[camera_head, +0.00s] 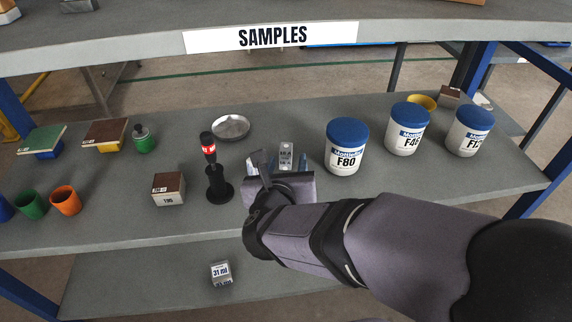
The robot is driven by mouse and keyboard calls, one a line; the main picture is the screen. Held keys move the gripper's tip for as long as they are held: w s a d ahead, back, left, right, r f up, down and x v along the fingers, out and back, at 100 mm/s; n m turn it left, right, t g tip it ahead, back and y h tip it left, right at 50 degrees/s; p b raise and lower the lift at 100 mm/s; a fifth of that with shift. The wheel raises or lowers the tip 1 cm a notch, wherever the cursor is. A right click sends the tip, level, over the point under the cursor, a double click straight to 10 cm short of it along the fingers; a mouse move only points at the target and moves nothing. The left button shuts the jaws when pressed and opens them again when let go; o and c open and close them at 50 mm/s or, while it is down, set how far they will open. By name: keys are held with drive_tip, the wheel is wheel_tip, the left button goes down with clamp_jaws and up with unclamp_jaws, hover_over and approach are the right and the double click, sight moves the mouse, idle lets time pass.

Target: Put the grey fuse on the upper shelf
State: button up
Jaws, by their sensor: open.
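A small grey block with printed labels, apparently the grey fuse (286,152), stands on the middle shelf (110,205). My gripper (279,163) is open just in front of it, with a dark finger at its left. The gripper body hides the fuse's lower part, and I cannot tell whether the fingers touch it or stand around it. The upper shelf (140,45), with a white SAMPLES label (271,36) on its front edge, runs across the top of the view.
A black-and-red tool (214,170) stands upright left of my gripper, near a brown-topped box (168,189) and a metal dish (231,127). A white tub with a blue lid (345,148) stands close on the right. The upper shelf's visible centre is clear.

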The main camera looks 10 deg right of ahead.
sight(286, 154)
drive_tip(key=shift+w+a+f+m+y+b, duration=0.2)
drive_tip(key=shift+m+y+b, duration=0.15)
drive_tip(key=shift+m, duration=0.45)
drive_tip(key=shift+w, duration=0.1)
drive_tip(key=shift+b+x, duration=0.3)
drive_tip(key=shift+x, duration=0.65)
drive_tip(key=shift+f+b+x, duration=0.25)
drive_tip(key=shift+b+x, duration=0.65)
drive_tip(key=shift+x, duration=1.05)
drive_tip(key=shift+w+d+f, duration=0.1)
drive_tip(key=shift+w+f, duration=0.05)
drive_tip(key=shift+w, duration=0.4)
clamp_jaws()
